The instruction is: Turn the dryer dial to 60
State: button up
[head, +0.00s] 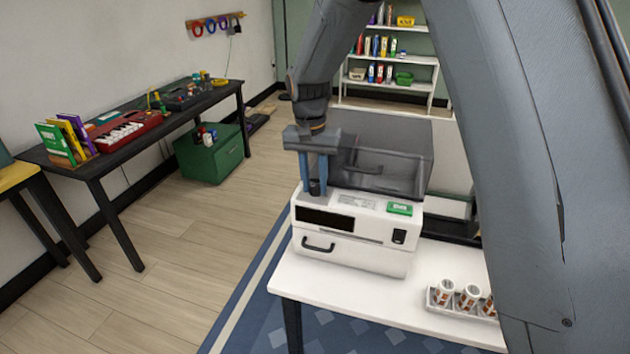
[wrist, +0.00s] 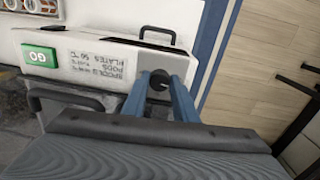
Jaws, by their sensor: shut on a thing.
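The white dryer (head: 345,250) stands on a white table, with a dark window and a handle on its front. The dial's pointer and scale marks cannot be read. A printed label (wrist: 103,65) beside it appears upside down in the wrist view, with small lines including a °C figure.
A green GO button (head: 400,208) and a black switch (head: 399,236) are on the dryer. An open grey lid or bin (head: 385,150) is behind it. A tray of small printed cups (head: 460,300) stands at the table's right.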

jog(key=m, duration=0.5)
jog(key=shift+w+r+m+p, duration=0.15)
jog(key=shift+w+m+p, duration=0.05)
jog(key=shift+m+p, duration=0.1)
jog(key=shift+m, duration=2.1)
jog(key=o, duration=1)
jog(key=shift+o, duration=0.2)
